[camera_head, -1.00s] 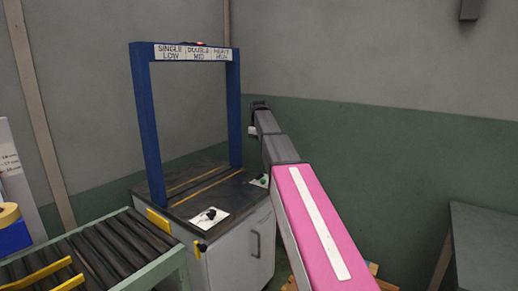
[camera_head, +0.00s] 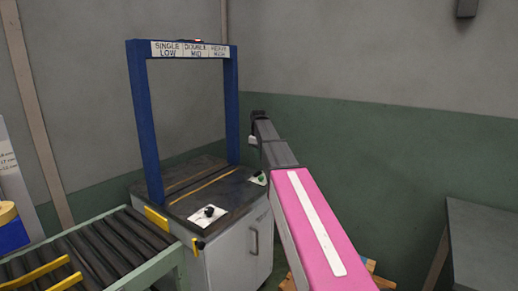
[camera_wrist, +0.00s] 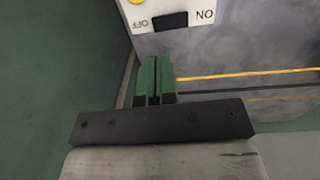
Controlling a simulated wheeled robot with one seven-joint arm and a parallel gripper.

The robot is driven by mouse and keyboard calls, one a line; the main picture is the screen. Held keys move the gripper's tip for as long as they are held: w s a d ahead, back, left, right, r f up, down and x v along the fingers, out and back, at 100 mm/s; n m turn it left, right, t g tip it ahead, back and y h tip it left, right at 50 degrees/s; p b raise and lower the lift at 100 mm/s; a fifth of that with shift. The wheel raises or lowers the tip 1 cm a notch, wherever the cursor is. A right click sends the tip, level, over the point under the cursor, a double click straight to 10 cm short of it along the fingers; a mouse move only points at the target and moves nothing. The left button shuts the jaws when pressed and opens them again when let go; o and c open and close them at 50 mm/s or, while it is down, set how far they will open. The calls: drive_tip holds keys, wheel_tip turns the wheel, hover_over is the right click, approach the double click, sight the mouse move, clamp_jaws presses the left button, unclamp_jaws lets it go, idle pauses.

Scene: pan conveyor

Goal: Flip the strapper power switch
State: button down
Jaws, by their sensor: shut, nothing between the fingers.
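The strapper (camera_head: 142,110) is a blue arch on a dark-topped cabinet. In the wrist view a white plate (camera_wrist: 188,23) marked OFF and ON holds the black power switch (camera_wrist: 170,21). The lettering is upside down, with OFF left and ON right of the switch. Which side is pressed I cannot tell. My gripper (camera_wrist: 154,62) is shut and empty, its green fingers together just below the plate in the picture, apart from the switch. In the head view my arm reaches to the cabinet's right side, and the fingertips cannot be made out.
A yellow round part (camera_wrist: 136,2) sits at the plate's edge. Another white plate with a black knob (camera_head: 208,215) is on the cabinet's front corner. A roller conveyor (camera_head: 95,250) adjoins at left. A grey table (camera_head: 487,235) stands at right. The wall is close behind the arch.

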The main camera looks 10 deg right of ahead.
sight(258, 174)
wheel_tip(258, 174, down, 8)
drive_tip(key=shift+w+d+f, duration=0.15)
drive_tip(key=shift+f, duration=0.05)
idle(0.4)
drive_tip(key=shift+f, duration=0.2)
drive_tip(key=shift+s+a+r, duration=0.35)
drive_tip(key=shift+s+a, duration=0.15)
idle(0.5)
wheel_tip(258, 174, up, 14)
drive_tip(key=w+d, duration=0.2)
drive_tip(key=shift+f, duration=0.15)
